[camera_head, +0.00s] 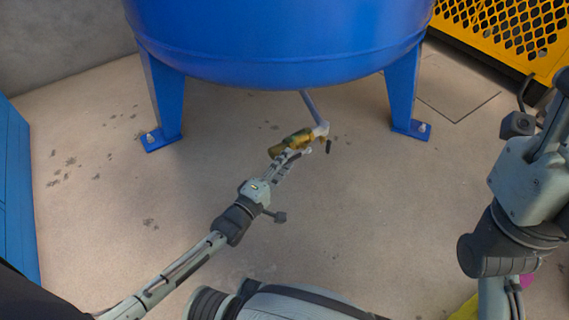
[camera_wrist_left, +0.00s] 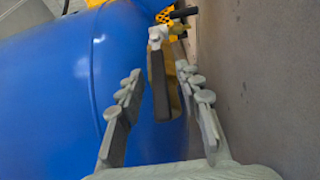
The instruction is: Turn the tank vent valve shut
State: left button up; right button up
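The blue tank (camera_head: 280,45) stands on blue legs. A thin grey pipe (camera_head: 311,105) comes down from under it to the vent valve (camera_head: 321,130), whose worn yellow lever handle (camera_head: 290,143) points down-left. In the left wrist view the valve body (camera_wrist_left: 157,35) is at the top, and the handle (camera_wrist_left: 159,88) runs down from it, dark on its near face. My left gripper (camera_wrist_left: 162,75) is open, with one finger on each side of the handle; I cannot tell whether either touches it. It also shows in the head view (camera_head: 289,160). My right gripper (camera_head: 558,95) is partly cut off at the right edge.
The tank's two near legs (camera_head: 164,100) (camera_head: 402,95) stand left and right of the valve. A yellow perforated guard (camera_head: 510,30) is at the back right, and a blue cabinet (camera_head: 15,190) at the left edge.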

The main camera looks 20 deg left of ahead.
pick_arm(q)
grip_shut()
dwell(0.5)
